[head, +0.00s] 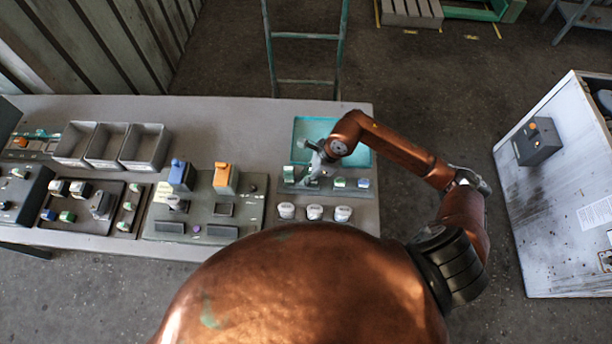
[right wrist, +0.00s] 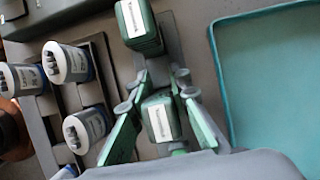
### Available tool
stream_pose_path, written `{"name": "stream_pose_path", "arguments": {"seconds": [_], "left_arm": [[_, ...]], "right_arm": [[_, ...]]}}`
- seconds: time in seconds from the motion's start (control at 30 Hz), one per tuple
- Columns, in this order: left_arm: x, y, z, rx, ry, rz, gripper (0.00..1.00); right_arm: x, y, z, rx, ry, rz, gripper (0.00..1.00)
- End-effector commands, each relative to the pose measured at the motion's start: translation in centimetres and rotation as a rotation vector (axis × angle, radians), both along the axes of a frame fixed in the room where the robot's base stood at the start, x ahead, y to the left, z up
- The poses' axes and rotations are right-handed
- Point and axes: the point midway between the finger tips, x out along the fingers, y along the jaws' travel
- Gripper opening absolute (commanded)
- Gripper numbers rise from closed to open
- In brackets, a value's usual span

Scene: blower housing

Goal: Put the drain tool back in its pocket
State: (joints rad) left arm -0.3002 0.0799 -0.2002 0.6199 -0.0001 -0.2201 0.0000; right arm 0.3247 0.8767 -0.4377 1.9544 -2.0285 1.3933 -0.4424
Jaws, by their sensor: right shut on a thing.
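My right gripper (head: 316,160) is over the small grey rack (head: 325,187) near the right end of the bench. In the right wrist view its fingers (right wrist: 160,88) are closed around a green-topped tool with a white label (right wrist: 161,118). I take this for the drain tool; its label is too small to read. Its lower part is hidden, so I cannot tell whether it sits in a pocket or above one. Another green-topped tool (right wrist: 138,25) stands just beyond the fingers. A green top (head: 340,182) and a blue top (head: 363,183) show in the rack to the right. My left gripper is out of view.
A teal tray (head: 305,128) lies behind the rack; its rim is close beside the gripper in the wrist view (right wrist: 222,75). White canisters (head: 314,212) stand in front of the rack. Grey bins (head: 145,146) and a panel with blue and orange blocks (head: 205,205) are left.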

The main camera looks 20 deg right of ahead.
Motion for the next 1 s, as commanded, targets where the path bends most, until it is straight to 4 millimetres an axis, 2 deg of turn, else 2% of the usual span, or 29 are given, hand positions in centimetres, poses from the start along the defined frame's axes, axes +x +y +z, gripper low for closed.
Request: {"name": "stream_pose_path", "arguments": {"seconds": [0.03,0.07,0.33,0.7,0.87,1.0], "left_arm": [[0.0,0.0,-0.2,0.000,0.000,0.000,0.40],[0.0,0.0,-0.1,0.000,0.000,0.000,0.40],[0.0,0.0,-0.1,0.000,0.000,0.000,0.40],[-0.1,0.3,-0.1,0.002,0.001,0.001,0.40],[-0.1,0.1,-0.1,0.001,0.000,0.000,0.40],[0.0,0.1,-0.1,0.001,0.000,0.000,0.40]], "right_arm": [[0.0,0.0,-0.2,0.000,0.000,0.000,0.01],[0.0,0.0,-0.1,0.000,0.000,0.000,0.19],[0.0,0.0,0.0,0.001,0.000,0.000,0.37],[0.0,-0.2,0.4,-0.001,-0.002,0.000,0.38],[-0.4,-1.1,2.7,-0.003,-0.005,0.001,0.38],[-0.9,-2.2,5.5,-0.004,-0.006,0.000,0.38]]}}
